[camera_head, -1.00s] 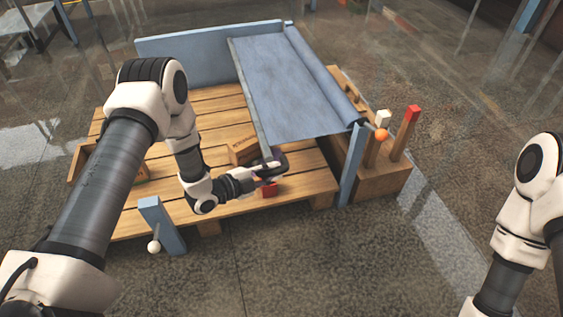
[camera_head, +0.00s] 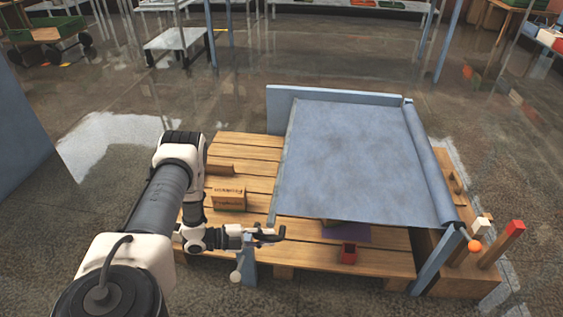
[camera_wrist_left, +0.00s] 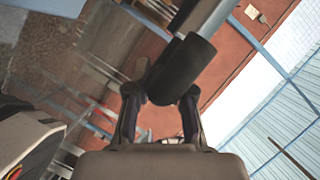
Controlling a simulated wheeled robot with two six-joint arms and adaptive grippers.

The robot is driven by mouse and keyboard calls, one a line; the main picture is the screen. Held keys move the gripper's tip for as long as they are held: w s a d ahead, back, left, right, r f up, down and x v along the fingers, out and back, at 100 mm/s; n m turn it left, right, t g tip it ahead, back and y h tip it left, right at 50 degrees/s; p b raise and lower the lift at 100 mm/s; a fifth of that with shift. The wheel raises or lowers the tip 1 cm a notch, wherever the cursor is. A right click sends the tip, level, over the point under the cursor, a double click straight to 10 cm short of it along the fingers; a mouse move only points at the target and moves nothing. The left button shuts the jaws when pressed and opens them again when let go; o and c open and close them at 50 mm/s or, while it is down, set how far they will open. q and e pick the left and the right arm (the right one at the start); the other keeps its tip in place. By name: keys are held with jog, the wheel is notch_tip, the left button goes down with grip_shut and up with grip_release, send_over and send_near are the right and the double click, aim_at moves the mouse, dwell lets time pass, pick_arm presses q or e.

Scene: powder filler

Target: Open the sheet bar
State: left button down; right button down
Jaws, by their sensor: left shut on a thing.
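The blue sheet (camera_head: 350,155) is spread from the roll (camera_head: 428,170) on the right across much of the wooden pallet frame. The sheet bar (camera_head: 280,175) is the straight left edge of the sheet and runs from front to back. My left gripper (camera_head: 272,234) is at the front end of the bar. In the left wrist view, the fingers of my left gripper (camera_wrist_left: 160,97) are around a dark cylindrical grip (camera_wrist_left: 182,70) on the end of a grey bar, and are shut on it. My right gripper is not in view.
A small red box (camera_head: 348,253) and a purple piece (camera_head: 352,233) lie at the sheet's front edge. A wooden box (camera_head: 229,196) stands left of the bar. A blue post with a white knob (camera_head: 236,277) stands at the front left. Bare slats (camera_head: 245,157) lie left of the bar.

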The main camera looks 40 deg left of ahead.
pick_arm(q)
jog(key=shift+s+a, duration=0.1)
jog(key=shift+a, duration=0.15)
jog(key=c, duration=1)
grip_release()
jog(key=shift+s+a, duration=0.1)
jog(key=v, duration=1.2)
jog(key=shift+s, duration=0.1)
